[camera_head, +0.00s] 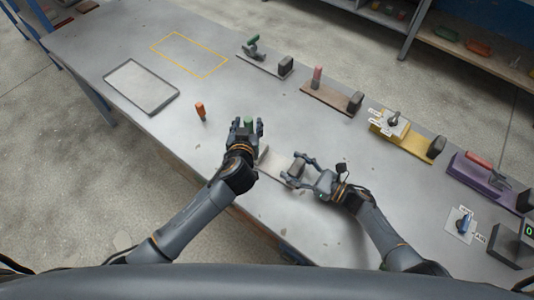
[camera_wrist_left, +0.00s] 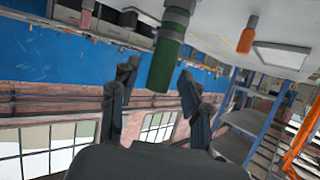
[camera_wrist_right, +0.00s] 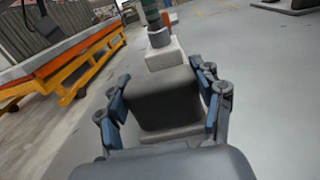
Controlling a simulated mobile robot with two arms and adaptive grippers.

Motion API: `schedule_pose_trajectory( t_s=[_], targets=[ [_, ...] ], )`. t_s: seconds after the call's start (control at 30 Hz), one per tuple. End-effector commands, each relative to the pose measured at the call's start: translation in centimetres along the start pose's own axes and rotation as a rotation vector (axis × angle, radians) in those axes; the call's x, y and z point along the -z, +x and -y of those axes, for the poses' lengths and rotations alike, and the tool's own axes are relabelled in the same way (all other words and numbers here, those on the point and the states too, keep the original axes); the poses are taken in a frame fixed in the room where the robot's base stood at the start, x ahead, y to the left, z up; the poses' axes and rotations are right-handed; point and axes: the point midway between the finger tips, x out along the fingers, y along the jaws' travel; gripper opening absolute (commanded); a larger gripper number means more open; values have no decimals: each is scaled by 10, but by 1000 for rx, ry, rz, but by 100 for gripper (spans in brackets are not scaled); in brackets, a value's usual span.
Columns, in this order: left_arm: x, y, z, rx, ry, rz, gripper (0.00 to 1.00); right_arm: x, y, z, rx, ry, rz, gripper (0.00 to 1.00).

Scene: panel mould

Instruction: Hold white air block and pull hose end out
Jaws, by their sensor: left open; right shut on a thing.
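The white air block (camera_head: 275,162) lies near the table's front edge, partly hidden between my grippers. It also shows in the right wrist view (camera_wrist_right: 165,54), with a dark grey grip block (camera_wrist_right: 163,96) on its near end. My right gripper (camera_wrist_right: 164,92) is shut on that grip block, one finger on each side. The green hose end (camera_head: 248,121) shows at my left gripper (camera_head: 247,127). In the left wrist view the green hose end (camera_wrist_left: 166,62) hangs from a grey fitting (camera_wrist_left: 180,12). My left gripper's fingers are open on either side of it, apart from it.
An orange cylinder (camera_head: 200,110) stands left of my left gripper, near a grey tray (camera_head: 141,88). Several fixtures line the far side, including a yellow-based one (camera_head: 407,138) and a purple-based one (camera_head: 486,181). The yellow-outlined area (camera_head: 189,55) is empty.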

Motion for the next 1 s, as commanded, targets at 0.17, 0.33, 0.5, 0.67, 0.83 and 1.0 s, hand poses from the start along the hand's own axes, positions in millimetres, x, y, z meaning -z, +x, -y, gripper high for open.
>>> schedule_pose_trajectory(
  t_s=[0.17,0.33,0.5,0.67,0.83,1.0],
  targets=[
    [0,11,0,0,1,0,46,-1,0,0,1,0,2,16],
    [0,14,0,0,-1,1,46,-1,0,0,1,0,2,16],
    [0,14,0,0,-1,1,46,-1,0,0,1,0,2,16],
    [0,14,0,0,-1,1,14,-1,0,0,1,0,2,16],
    [-1,14,0,0,0,2,0,-1,0,0,1,0,2,16],
    [-1,13,0,0,-1,3,0,-1,0,0,1,0,2,16]
  ],
)
